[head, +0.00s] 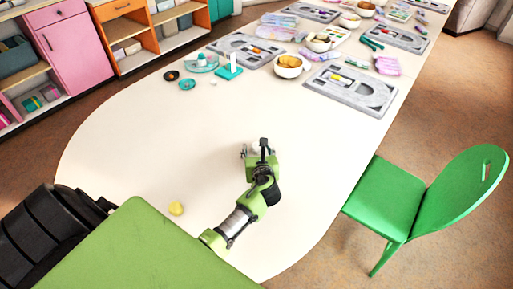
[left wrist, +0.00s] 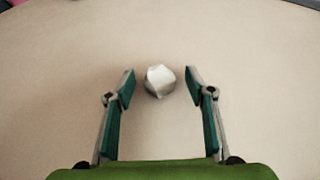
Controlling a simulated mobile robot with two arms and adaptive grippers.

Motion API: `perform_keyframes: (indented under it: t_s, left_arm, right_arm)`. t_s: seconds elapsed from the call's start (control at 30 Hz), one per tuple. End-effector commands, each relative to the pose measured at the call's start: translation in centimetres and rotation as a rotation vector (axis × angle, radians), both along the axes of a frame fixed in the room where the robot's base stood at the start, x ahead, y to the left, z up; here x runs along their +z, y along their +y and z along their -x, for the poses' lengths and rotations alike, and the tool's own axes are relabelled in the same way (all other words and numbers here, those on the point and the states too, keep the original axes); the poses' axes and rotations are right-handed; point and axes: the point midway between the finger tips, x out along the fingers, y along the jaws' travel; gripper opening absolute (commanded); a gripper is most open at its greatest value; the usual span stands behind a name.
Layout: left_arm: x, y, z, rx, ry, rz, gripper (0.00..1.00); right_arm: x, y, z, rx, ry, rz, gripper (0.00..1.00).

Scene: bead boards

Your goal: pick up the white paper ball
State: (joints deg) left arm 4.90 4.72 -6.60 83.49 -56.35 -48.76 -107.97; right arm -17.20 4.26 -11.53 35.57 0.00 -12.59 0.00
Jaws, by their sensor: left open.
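The white paper ball (left wrist: 159,81) is a small crumpled, faceted lump on the cream table. In the left wrist view it lies between the tips of my left gripper (left wrist: 159,84), with a gap on each side. The fingers are open and do not appear to touch it. In the head view my left gripper (head: 257,150) is low over the near part of the table and mostly hides the ball. My right gripper is not in view.
Farther back are teal dishes (head: 187,84), grey boards (head: 352,90) and bowls (head: 289,66). A green chair (head: 400,200) stands at the right. The table around the gripper is clear.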

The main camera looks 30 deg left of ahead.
Motion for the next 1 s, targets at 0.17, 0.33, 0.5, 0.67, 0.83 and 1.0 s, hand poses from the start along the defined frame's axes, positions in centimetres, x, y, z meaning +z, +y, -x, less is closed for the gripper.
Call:
perform_keyframes:
  t_s: [0.17, 0.33, 0.5, 0.67, 0.83, 1.0]
  left_arm:
    - [-0.1, 0.2, -0.2, 0.000, 0.000, 0.000, 0.49]
    - [-0.1, 0.2, -0.2, 0.000, 0.000, 0.000, 0.34]
    - [-0.1, 0.2, -0.2, 0.000, 0.000, 0.000, 0.24]
    - [-0.1, 0.2, -0.2, 0.000, 0.000, 0.000, 0.24]
    - [0.2, 0.2, -0.2, 0.000, -0.001, -0.001, 0.24]
    - [1.8, 0.2, -0.3, -0.001, -0.002, 0.000, 0.24]
  right_arm:
    - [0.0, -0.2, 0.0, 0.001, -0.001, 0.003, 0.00]
    - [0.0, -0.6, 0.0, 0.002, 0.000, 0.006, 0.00]
    - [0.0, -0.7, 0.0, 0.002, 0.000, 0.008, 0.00]
    - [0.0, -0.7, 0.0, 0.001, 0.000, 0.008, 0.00]
    - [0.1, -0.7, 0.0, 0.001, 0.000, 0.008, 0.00]
    - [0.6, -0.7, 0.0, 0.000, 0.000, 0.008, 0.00]
